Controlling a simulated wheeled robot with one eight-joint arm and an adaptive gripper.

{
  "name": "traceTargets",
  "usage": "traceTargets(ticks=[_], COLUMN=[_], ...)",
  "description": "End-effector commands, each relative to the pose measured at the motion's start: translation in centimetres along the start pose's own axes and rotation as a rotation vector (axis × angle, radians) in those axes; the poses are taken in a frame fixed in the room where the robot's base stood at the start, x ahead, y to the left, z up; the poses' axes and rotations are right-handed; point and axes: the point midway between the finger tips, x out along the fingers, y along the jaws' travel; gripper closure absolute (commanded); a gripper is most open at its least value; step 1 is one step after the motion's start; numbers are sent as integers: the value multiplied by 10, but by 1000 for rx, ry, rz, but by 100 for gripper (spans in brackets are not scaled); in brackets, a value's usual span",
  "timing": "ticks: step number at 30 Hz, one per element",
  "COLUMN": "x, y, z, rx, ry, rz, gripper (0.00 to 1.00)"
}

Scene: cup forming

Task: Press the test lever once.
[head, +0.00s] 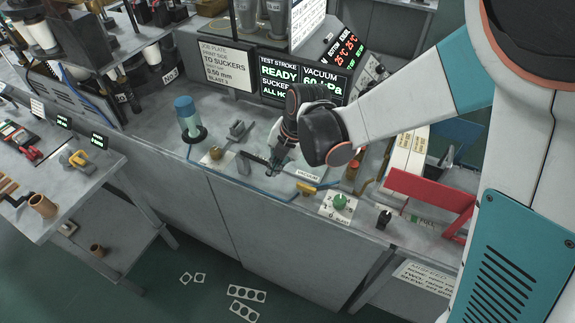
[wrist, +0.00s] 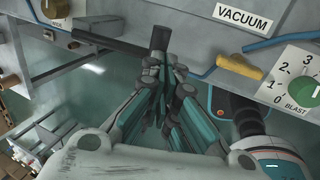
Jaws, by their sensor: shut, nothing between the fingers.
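My gripper (head: 273,168) is shut and empty, low over the front edge of the grey machine bench. In the wrist view its closed fingers (wrist: 162,72) point at a dark upright knob (wrist: 160,38) at the end of a dark bar (wrist: 100,40). This looks like the test lever, but no label on it is readable. The fingertips overlap the knob's lower end; I cannot tell whether they touch it. In the head view the dark bar (head: 255,158) runs left from the fingers, which partly hide it. The display (head: 279,79) reads "TEST STROKE READY".
A yellow lever (wrist: 238,67) sits by the "VACUUM" label, right of my fingers. A green blast dial (head: 340,202) is further right. A blue-capped cylinder (head: 188,119) stands to the left. A blue hose (head: 236,180) runs along the bench front.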

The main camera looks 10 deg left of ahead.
Motion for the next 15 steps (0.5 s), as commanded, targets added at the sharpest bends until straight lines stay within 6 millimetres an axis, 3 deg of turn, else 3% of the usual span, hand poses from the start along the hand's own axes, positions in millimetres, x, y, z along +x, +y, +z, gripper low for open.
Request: traceTargets(ticks=[10, 15], x=[32, 37], y=[-12, -13], z=[0, 0], rx=[0, 0], ry=[0, 0], rz=[1, 1], gripper=[100, 100])
